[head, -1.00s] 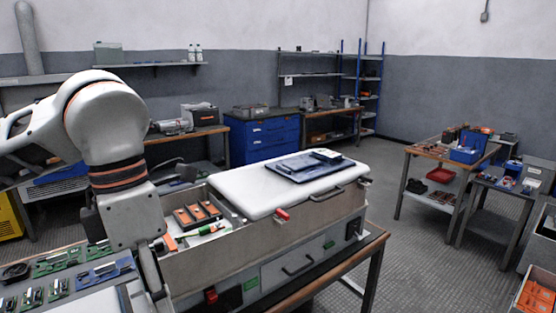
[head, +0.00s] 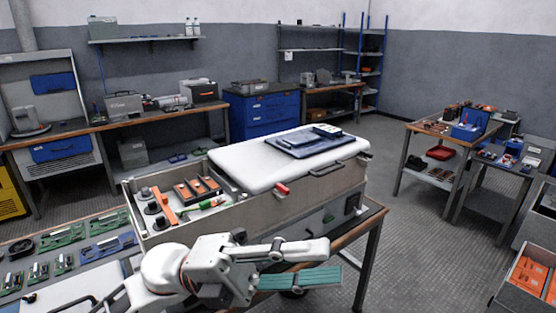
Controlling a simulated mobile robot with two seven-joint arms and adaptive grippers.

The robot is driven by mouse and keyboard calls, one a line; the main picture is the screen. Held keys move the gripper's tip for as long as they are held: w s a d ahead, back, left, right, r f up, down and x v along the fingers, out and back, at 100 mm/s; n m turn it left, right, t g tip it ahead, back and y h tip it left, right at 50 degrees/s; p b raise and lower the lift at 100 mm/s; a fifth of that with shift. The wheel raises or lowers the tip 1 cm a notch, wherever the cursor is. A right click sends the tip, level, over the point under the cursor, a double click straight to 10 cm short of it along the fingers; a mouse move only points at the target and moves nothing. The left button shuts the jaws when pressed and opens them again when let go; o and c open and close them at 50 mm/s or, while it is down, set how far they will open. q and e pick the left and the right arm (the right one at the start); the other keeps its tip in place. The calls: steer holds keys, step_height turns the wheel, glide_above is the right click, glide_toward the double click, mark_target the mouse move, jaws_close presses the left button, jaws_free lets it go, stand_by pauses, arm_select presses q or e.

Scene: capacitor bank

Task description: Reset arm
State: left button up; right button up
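My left arm (head: 165,270) comes in low from the bottom left of the head view. My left gripper (head: 330,261) points right, in front of the open-topped case (head: 255,222), over the near edge of its table. Its pale upper finger and teal-padded lower finger are apart, with nothing visible between them. The case holds orange-topped blocks (head: 197,188), a green tool (head: 205,204) and dark round parts in its left compartment. A white padded lid (head: 240,174) covers its right part. My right gripper is not in view.
A dark blue tray-like panel (head: 300,146) lies on the white lid. Green circuit boards (head: 62,237) lie on the left table. Benches and a blue drawer cabinet (head: 262,116) line the back wall. Tables with parts stand right. The floor (head: 400,250) between is clear.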

arm_select(q)
steer(key=w+a+f+n+t+y, duration=0.2)
steer(key=w+a+f+n+t, duration=0.2)
steer(key=w+f+n+t, duration=0.55)
steer(key=w+a+f+n+t+y, duration=0.3)
steer(key=w+a+f+n+t, duration=0.15)
steer(key=n+t, duration=0.9)
steer(key=a+f+n+y, duration=0.5)
steer(key=f+n+y, duration=0.15)
steer(key=f, duration=0.35)
steer(key=s+a+f+n+g+y, duration=0.2)
steer(key=s+f, duration=0.3)
steer(key=f, duration=0.4)
steer(key=s+a+f+n+g+y, duration=0.2)
steer(key=s+a+f, duration=0.3)
steer(key=f, duration=0.5)
steer(key=s+a+f+n+g+y, duration=0.2)
steer(key=s+f, duration=0.4)
steer(key=f, duration=0.3)
steer(key=shift+s+a+f+n+y, duration=0.25)
steer(key=shift+a+n+y, duration=0.5)
steer(key=shift+a, duration=0.25)
steer(key=shift+r, duration=0.1)
